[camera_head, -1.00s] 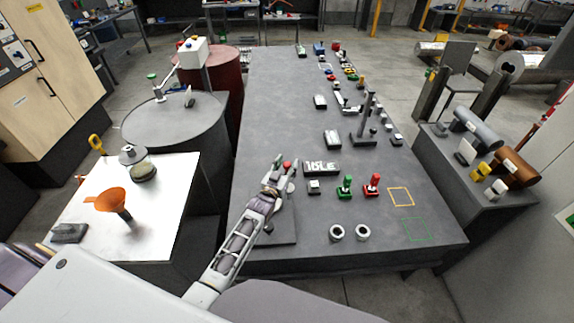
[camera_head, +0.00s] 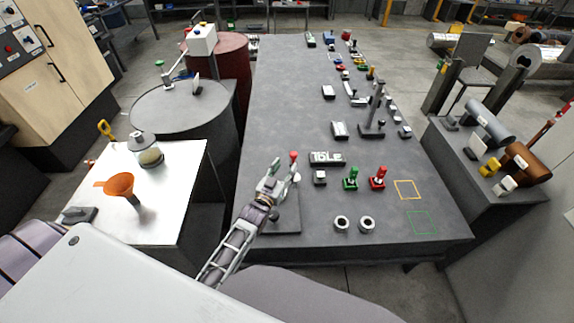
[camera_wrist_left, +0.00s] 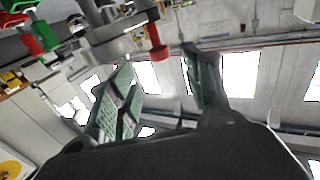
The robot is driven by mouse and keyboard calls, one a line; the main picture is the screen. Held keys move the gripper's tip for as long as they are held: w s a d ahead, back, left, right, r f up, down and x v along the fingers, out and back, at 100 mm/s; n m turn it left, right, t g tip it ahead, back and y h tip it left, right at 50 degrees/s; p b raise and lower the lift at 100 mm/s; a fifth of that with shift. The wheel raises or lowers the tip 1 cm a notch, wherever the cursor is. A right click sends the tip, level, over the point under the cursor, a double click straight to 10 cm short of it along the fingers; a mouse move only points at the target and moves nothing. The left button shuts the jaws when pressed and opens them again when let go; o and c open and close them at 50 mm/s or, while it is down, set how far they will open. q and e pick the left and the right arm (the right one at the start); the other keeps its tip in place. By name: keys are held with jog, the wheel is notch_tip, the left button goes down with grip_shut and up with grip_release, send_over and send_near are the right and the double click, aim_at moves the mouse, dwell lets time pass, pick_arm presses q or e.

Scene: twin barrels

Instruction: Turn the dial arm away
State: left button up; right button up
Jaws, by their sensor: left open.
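The dial arm's red knob (camera_head: 293,155) shows just beyond my left gripper's fingertips in the head view. In the left wrist view the red knob (camera_wrist_left: 154,36) sits at the end of a grey part, seen between the two fingertips. My left gripper (camera_head: 285,170) is open, its fingers pointing at the knob; it also shows in the left wrist view (camera_wrist_left: 158,62). I cannot tell whether a finger touches the knob. The dial's body is mostly hidden behind the gripper and forearm. A dark square plate (camera_head: 288,223) lies under the wrist. My right gripper is not in view.
A small white block (camera_head: 320,178), a lettered block (camera_head: 327,157), a green fixture (camera_head: 351,178) and a red fixture (camera_head: 378,177) stand right of the gripper. An orange funnel (camera_head: 120,185) stands on the left table.

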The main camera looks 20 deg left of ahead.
pick_arm(q)
jog(key=shift+s+a, duration=0.1)
jog(key=shift+s, duration=1.6)
